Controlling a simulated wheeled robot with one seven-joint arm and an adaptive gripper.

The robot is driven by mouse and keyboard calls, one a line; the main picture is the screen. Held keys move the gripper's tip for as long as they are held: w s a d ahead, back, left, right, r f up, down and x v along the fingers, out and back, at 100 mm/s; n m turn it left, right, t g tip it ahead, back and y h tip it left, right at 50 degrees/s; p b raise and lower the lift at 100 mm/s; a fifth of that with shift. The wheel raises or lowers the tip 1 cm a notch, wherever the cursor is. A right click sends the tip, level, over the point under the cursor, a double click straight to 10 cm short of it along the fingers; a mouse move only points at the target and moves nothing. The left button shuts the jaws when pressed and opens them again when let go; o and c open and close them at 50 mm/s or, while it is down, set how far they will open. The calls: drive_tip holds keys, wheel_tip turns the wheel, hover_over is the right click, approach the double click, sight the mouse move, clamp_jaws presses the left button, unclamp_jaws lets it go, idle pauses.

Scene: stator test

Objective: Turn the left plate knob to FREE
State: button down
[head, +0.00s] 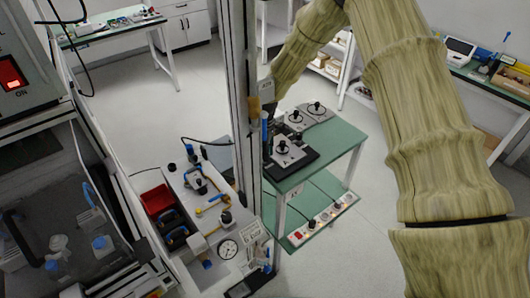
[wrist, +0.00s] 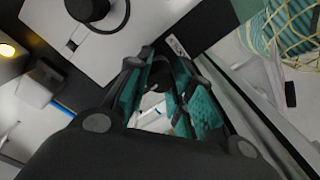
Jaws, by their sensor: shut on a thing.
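In the wrist view, my gripper (wrist: 166,68) has its teal-lined fingers closed around a dark knob-like thing (wrist: 155,77). The fingers hide most of it, and I cannot tell which way it points or whether it is the left plate knob. A light plate (wrist: 135,25) with a large black knob (wrist: 87,8) lies beside the fingers. In the head view, a grey plate (head: 291,158) with a black knob (head: 283,146) sits on a dark base on the green table (head: 338,137). My gripper is mostly hidden there behind the column. No FREE marking is readable.
Two more knobbed plates (head: 317,110) stand at the back of the green table. A power strip (head: 322,222) lies on its lower shelf. A grey bench (head: 190,205) with valves, a gauge and a red bin (head: 158,200) stands to the left. The table's right part is clear.

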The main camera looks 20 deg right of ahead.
drive_tip(key=shift+w, duration=0.15)
drive_tip(key=c, duration=1.2)
unclamp_jaws()
wheel_tip(320, 180, up, 12)
